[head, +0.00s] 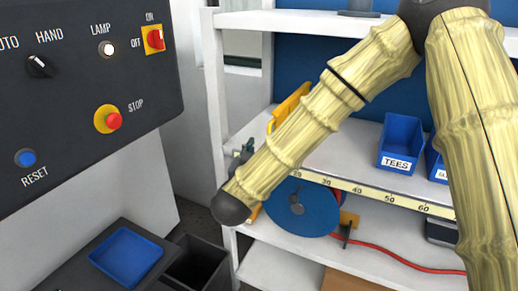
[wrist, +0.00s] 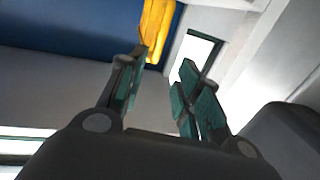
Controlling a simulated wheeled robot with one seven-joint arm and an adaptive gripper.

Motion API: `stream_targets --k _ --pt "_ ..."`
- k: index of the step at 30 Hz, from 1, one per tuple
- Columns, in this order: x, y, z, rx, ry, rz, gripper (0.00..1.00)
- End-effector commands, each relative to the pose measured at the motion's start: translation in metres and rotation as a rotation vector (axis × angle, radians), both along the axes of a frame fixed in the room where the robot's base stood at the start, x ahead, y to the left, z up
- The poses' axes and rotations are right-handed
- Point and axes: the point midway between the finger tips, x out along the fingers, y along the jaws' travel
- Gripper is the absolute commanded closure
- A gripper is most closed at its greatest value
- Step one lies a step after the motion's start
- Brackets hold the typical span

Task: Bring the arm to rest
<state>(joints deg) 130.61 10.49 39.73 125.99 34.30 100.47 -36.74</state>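My arm (head: 325,100) crosses the right half of the head view, in front of a shelf unit. Its pale, ringed links bend at a dark joint at the top, and another dark joint is at the lower left end. My gripper (wrist: 160,82) shows in the wrist view with its two green-padded fingers apart and nothing between them. In the head view the gripper is mostly hidden behind the arm; a small dark green part beside the lower joint may be its fingers. No butterfly valve shows clearly.
A dark control panel (head: 75,130) stands close on the left. The white shelf (head: 345,160) behind my arm bears a blue TEES bin (head: 400,143); a blue disc (head: 303,208) is below. A blue tray (head: 126,256) and a black bin (head: 197,268) are low at left. A yellow thing (wrist: 157,28) shows beyond my fingers.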

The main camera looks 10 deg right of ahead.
Motion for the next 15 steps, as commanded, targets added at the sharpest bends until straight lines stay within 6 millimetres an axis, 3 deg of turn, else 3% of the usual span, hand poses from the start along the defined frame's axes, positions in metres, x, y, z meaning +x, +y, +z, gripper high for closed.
stream_targets --k 5,8,11,15 --pt "0.000 0.000 -0.001 0.000 0.001 0.000 0.66" --pt "0.000 -0.001 -0.012 0.001 0.015 0.012 0.66" --pt "-0.002 -0.002 -0.044 0.008 0.063 0.047 0.66" --pt "-0.013 -0.007 -0.118 0.030 0.181 0.126 0.66"
